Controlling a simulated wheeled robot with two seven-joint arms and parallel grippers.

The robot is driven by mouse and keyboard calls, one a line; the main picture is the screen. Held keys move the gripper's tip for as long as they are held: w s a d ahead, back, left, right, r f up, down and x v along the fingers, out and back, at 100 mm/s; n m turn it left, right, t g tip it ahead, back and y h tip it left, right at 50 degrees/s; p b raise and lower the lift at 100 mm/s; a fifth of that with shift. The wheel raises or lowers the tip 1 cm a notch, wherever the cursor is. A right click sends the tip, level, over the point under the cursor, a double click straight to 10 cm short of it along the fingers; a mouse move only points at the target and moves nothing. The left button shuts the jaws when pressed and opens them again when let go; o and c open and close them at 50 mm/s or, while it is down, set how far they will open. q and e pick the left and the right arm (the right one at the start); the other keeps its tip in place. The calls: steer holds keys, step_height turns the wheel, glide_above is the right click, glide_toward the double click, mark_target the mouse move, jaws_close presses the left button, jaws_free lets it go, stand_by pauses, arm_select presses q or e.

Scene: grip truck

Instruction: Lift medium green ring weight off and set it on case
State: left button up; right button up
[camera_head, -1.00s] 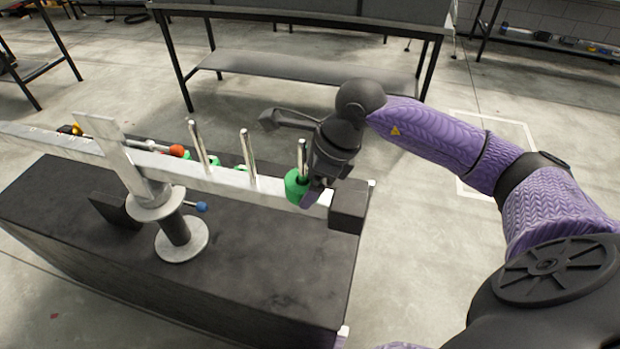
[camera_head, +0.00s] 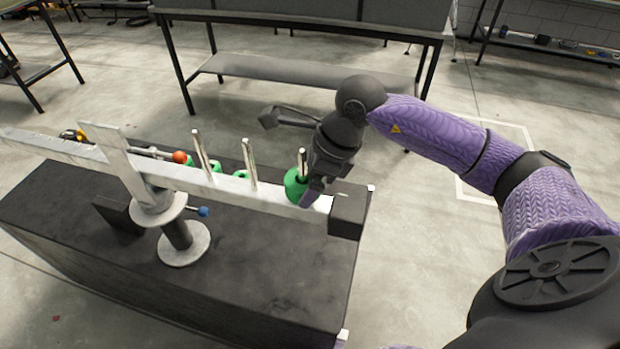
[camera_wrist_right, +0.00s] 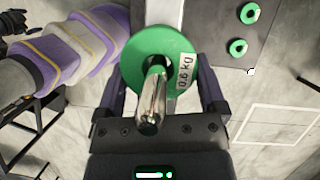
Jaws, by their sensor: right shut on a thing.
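A green ring weight (camera_head: 295,185) is around the right-hand metal peg (camera_head: 303,160) of the pale balance beam (camera_head: 225,185). My right gripper (camera_head: 314,190) is shut on this ring. In the right wrist view the ring (camera_wrist_right: 140,52) lies between the two fingers, with the shiny peg (camera_wrist_right: 152,98) through its hole; its label reads 0.6 kg. The black case (camera_head: 270,265) stands under the beam. The far finger is partly hidden in the head view.
Two more green rings (camera_wrist_right: 250,13) (camera_wrist_right: 238,47) lie on the case in the right wrist view. Two other metal pegs (camera_head: 202,150) (camera_head: 249,162) rise near the beam's middle. A black block (camera_head: 349,210) is at the case's right end. Floor right of the case is clear.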

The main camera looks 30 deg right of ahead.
steer(key=shift+r, duration=0.2)
steer(key=shift+r+p, duration=1.9)
steer(key=shift+r, duration=0.6)
steer(key=shift+r, duration=0.15)
step_height(320, 180, up, 13)
steer(key=p, duration=1)
steer(key=shift+r, duration=0.1)
